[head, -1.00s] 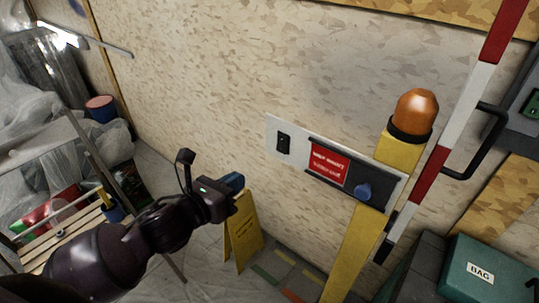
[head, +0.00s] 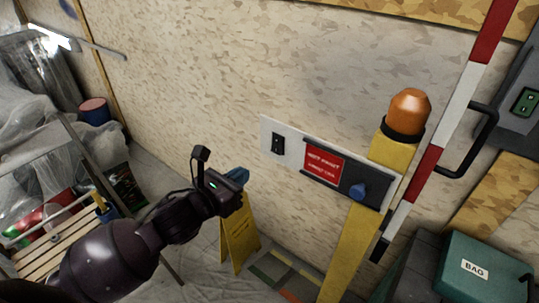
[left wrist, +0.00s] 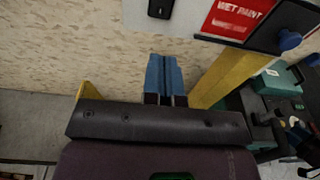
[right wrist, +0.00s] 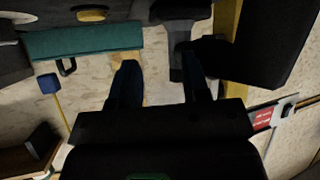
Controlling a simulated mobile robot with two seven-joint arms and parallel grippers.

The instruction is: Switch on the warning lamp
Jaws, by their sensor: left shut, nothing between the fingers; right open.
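The warning lamp (head: 409,108), an orange dome with a black collar, sits on a yellow post (head: 350,250) and shows no clear glow. A pale panel (head: 267,128) in front of the wall carries a black switch (head: 278,143) at its left. To the right are a red "wet paint" sign (head: 323,163) and a blue knob (head: 358,191) on a dark strip. My left gripper (head: 240,174), with blue fingers, is shut and empty, left of and below the switch, apart from the panel. The left wrist view shows the switch (left wrist: 160,8) beyond the fingertips. My right gripper (right wrist: 160,85) is open and empty.
A red-and-white barrier pole (head: 455,110) with a black handle rises right of the lamp. A green box marked "BAG" (head: 490,262) stands at lower right. A yellow floor sign (head: 240,240) stands below my left gripper. A slatted wooden bench (head: 45,255) is at left.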

